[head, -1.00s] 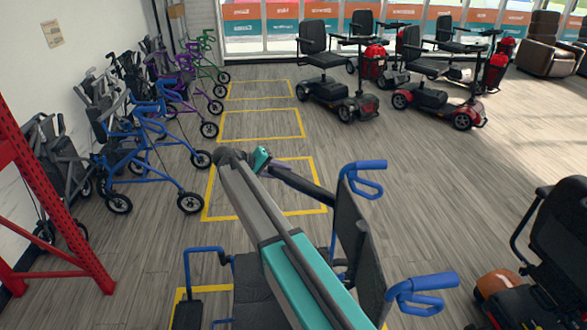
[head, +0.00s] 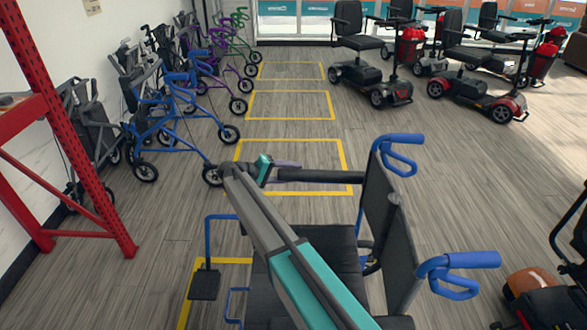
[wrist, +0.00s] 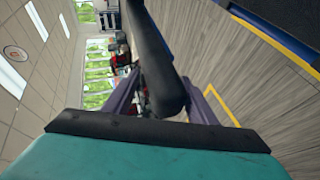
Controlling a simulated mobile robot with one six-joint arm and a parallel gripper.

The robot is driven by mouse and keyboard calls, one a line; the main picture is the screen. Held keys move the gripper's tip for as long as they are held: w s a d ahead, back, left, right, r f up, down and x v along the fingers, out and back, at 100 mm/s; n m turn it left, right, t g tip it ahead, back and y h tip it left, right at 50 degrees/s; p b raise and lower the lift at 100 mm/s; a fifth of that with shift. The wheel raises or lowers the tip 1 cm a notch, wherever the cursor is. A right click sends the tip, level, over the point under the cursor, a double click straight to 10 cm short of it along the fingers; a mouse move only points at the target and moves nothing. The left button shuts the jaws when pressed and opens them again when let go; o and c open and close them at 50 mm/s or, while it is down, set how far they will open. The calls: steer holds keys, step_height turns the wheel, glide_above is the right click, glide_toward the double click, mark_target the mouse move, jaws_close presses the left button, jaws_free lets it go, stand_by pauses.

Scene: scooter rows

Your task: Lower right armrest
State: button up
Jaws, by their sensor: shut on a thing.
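A wheelchair with a blue frame and black backrest (head: 388,235) stands at the lower middle of the head view, facing left. Its right armrest (head: 325,177), a black padded bar, reaches left from the backrest on the far side and looks about level in the picture. My gripper (head: 287,170) is shut on the armrest's front end. In the wrist view the purple fingers flank the black armrest (wrist: 155,62). My arm hides part of the seat (head: 330,245) and the near side.
A red rack (head: 85,165) and blue rollator (head: 165,130) stand left. Scooters (head: 375,75) stand at the back right, and another (head: 540,300) at the lower right. Yellow floor boxes (head: 290,105) lie ahead with clear floor.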

steer(key=shift+o, duration=0.5)
steer(key=shift+s+d+f+g, duration=0.1)
steer(key=shift+d+f+g, duration=0.1)
steer(key=shift+f, duration=0.35)
steer(key=shift+d+f+g, duration=0.1)
steer(key=shift+d+f, duration=0.1)
steer(key=shift+f, duration=0.3)
steer(key=o, duration=1)
steer(key=shift+c, duration=0.8)
steer(key=shift+a, duration=0.1)
steer(key=shift+s+a+r, duration=0.2)
steer(key=shift+a, duration=0.3)
steer(key=b+v, duration=0.1)
steer(key=v, duration=1.1)
steer(key=shift+s+a+r, duration=0.2)
steer(key=shift+a+r, duration=0.05)
steer(key=shift+r, duration=0.05)
